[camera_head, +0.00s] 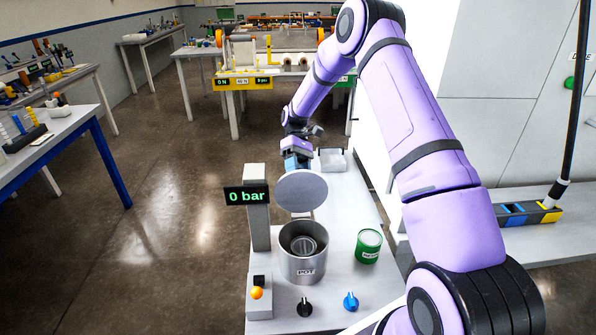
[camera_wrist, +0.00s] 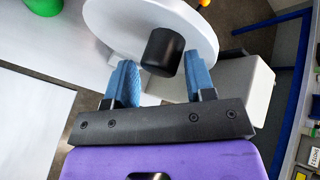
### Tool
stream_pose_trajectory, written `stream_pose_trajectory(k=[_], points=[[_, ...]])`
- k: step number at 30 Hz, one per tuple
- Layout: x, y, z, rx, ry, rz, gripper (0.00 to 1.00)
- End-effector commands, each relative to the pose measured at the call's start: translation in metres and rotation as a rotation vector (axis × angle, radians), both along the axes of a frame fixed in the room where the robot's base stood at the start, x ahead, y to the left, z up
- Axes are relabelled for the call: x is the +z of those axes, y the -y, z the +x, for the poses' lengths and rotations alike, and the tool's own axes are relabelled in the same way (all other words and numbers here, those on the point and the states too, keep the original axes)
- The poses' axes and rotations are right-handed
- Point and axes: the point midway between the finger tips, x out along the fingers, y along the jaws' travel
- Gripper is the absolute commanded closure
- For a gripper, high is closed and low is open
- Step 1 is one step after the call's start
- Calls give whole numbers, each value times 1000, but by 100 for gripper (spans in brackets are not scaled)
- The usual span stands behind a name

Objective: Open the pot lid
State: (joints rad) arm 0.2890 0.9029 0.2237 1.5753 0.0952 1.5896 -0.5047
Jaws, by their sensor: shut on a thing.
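The metal pot (camera_head: 303,268), labelled POT, stands on the white bench with its top uncovered, and its inside shows. The round grey pot lid (camera_head: 301,190) is off the pot, tilted steeply, just behind and above the rim. My gripper is shut on that knob.
A post with a "0 bar" display (camera_head: 247,196) stands left of the pot. A green can (camera_head: 368,245) stands to the right. A black knob (camera_head: 304,307), a blue knob (camera_head: 350,301) and an orange button (camera_head: 257,293) are in front. A white tray (camera_head: 333,161) is behind.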

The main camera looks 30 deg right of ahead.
Motion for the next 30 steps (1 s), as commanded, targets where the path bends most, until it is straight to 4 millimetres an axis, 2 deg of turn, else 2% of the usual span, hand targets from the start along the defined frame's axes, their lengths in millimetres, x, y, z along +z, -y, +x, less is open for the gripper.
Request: stream_pose_trajectory(k=[1, 9, 10, 11, 30], points=[[-10, 9, -4, -5, -5, -14, 93], [-11, 9, -4, -5, -6, -14, 92], [-11, 9, -4, -5, -6, -14, 43], [-11, 9, -4, -5, -8, -13, 39], [-8, 6, -2, -2, -2, -11, 39]])
